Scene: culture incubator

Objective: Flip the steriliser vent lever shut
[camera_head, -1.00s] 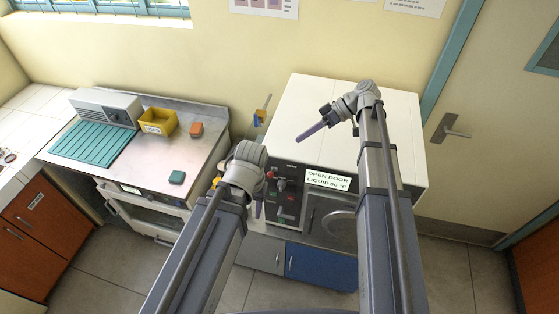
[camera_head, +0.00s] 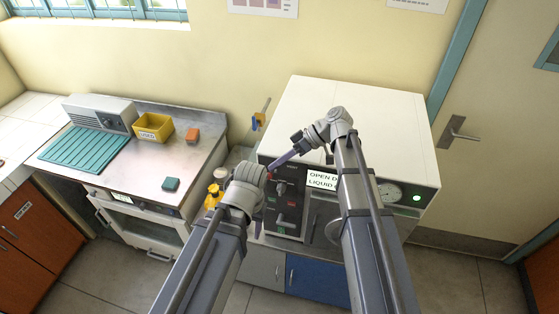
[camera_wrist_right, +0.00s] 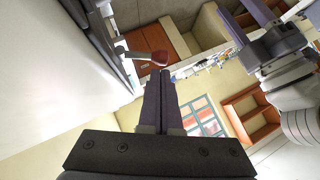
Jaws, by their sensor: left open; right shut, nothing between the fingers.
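The steriliser (camera_head: 385,120) is a white-topped box with a dark front panel.
A steel bench (camera_head: 150,165) at left carries a yellow bin (camera_head: 153,136), a teal ribbed mat (camera_head: 83,149) and small blocks. Yellow-capped bottles (camera_head: 214,190) stand behind my left wrist. A blue-and-orange valve (camera_head: 260,115) is by the wall. The steriliser top is clear.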

